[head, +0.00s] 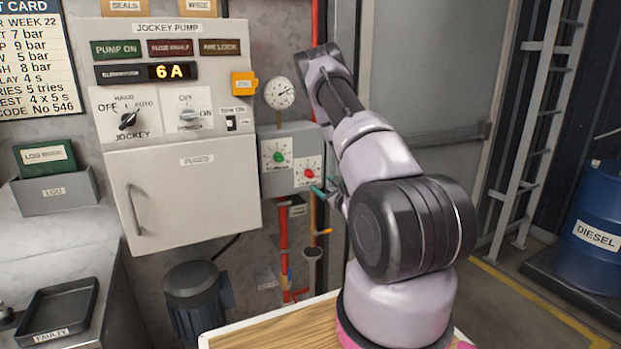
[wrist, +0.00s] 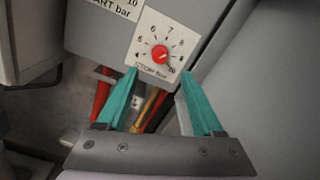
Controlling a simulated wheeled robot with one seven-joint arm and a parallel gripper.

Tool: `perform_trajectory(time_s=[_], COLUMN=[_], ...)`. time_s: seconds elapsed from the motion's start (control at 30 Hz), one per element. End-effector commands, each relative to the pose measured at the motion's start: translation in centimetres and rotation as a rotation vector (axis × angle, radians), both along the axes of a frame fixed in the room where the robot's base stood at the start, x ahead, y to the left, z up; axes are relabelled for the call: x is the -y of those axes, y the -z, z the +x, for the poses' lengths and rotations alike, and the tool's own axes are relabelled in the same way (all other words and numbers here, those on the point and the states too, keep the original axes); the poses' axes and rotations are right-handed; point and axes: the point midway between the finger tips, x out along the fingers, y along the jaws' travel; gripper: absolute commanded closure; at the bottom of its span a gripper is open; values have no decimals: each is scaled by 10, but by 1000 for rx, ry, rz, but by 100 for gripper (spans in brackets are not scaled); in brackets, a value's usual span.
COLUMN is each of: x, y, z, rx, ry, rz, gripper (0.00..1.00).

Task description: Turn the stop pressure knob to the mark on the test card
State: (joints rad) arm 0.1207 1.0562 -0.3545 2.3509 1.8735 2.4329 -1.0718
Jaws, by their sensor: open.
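The test card (head: 24,60) hangs at the upper left in the head view. Its left edge is cut off; its lines include one ending in "P 9 bar". The red stop pressure knob (head: 309,174) sits on a white dial plate on the grey pressure box (head: 290,140). The wrist view shows the knob (wrist: 160,54) within a scale of about 4 to 10; its exact pointer direction is too small to tell. My gripper (head: 325,186) is open and empty, just below and right of the knob. In the wrist view its green fingertips (wrist: 158,72) flank the plate's lower part, apart from the knob.
A green start knob (head: 279,157) sits left of the stop knob on the same box. A round gauge (head: 279,93) is above it, and red pipes (head: 283,235) run below. The jockey pump cabinet (head: 190,200) stands to the left.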

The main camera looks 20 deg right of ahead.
Motion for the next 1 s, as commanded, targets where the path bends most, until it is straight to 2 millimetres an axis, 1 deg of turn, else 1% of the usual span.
perform_trajectory(time_s=[0.03, 0.2, 0.3, 0.4, 0.57, 0.83, 0.87, 0.9, 0.97, 1.0], x=[-2, -3, -3, -4, -4, -4, -4, -4, -4, -4], y=[-1, -1, -1, -1, 0, 0, 0, 0, 0, 0], z=[11, 44, 61, 73, 83, 85, 85, 85, 85, 85], rx=[4, 4, 2, 1, 0, -1, -1, -1, -1, -1], ry=[-4, -5, -3, -4, -3, -3, -3, -3, -3, -3], rz=[-3, -1, 0, 0, 2, 3, 3, 2, 2, 2], gripper=[32, 32, 32, 32, 32, 32, 39, 55, 78, 93])
